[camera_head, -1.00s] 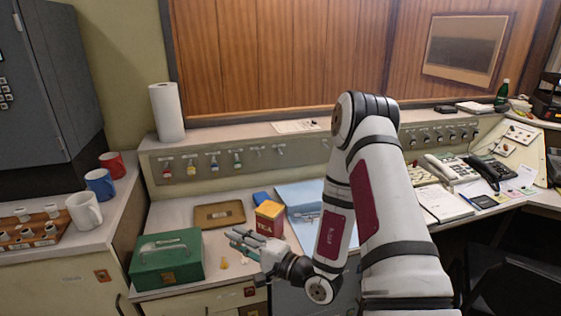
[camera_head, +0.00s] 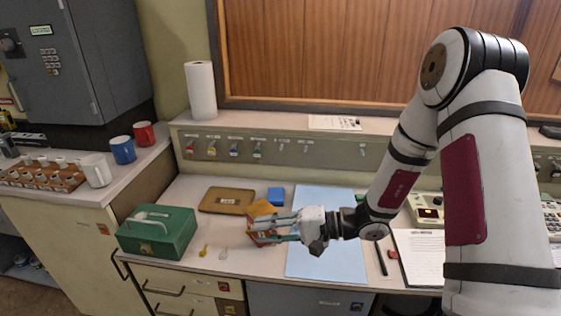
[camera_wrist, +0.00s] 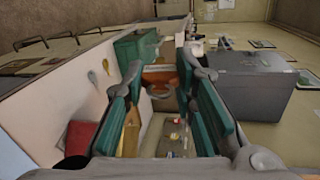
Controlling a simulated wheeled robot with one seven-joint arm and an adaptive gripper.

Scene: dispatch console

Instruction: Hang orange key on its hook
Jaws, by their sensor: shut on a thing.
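The hook panel (camera_head: 330,155) runs along the back of the desk. Red, yellow, blue and green tagged keys hang at its left; hooks further right (camera_head: 283,146) look bare. I cannot read which label is for orange.
A yellow key (camera_head: 203,250) and a pale key (camera_head: 223,253) lie on the desk. A green cash box (camera_head: 158,232), brown tray (camera_head: 243,205), blue block (camera_head: 275,196) and blue folder (camera_head: 325,258) stand around my gripper. A paper towel roll (camera_head: 201,90) stands on the ledge.

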